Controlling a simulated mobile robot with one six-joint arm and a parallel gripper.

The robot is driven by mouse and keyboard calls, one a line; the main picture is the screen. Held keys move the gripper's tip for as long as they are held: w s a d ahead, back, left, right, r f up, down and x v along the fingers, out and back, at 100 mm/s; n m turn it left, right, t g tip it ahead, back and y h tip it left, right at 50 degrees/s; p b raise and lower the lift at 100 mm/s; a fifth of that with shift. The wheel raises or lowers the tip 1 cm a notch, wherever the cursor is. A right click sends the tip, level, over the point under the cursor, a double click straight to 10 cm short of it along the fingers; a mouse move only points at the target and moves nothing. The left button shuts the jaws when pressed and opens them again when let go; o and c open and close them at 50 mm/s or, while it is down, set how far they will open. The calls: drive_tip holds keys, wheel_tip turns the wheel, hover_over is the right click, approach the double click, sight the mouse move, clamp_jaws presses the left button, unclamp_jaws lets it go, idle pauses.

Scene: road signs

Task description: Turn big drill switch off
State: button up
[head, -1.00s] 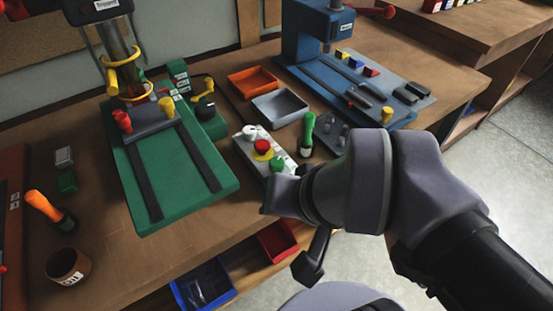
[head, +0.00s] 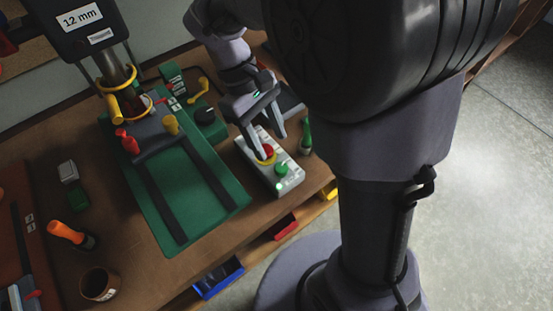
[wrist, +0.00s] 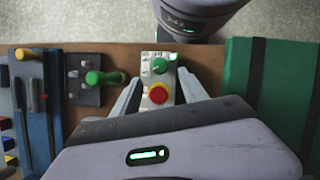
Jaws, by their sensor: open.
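A pale control box (head: 285,184) stands on the bench beside the green-based drill (head: 230,197), whose head is labelled "12 mm". The box carries a red mushroom button (head: 267,151) on a yellow ring and a green knob (head: 281,168); a small green light glows near its front end. In the wrist view the red button (wrist: 157,93) and green knob (wrist: 159,66) lie between the fingers. My gripper (head: 268,142) is open, pointing down over the box with one finger on each side, holding nothing. The box's back end is hidden by my gripper.
A green-handled tool (head: 305,134) stands close to the box's right. A black knob and yellow lever (head: 198,90) are left of my gripper. An orange-handled tool (head: 66,231) and brown cup (head: 98,284) are at the left. The wrist view shows a blue machine base (wrist: 40,95).

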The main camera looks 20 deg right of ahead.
sight(281, 167)
drive_tip(key=b+x, duration=0.3)
drive_tip(key=x, duration=0.4)
drive_tip(key=shift+s+f, duration=0.1)
drive_tip(key=shift+f, duration=0.2)
clamp_jaws()
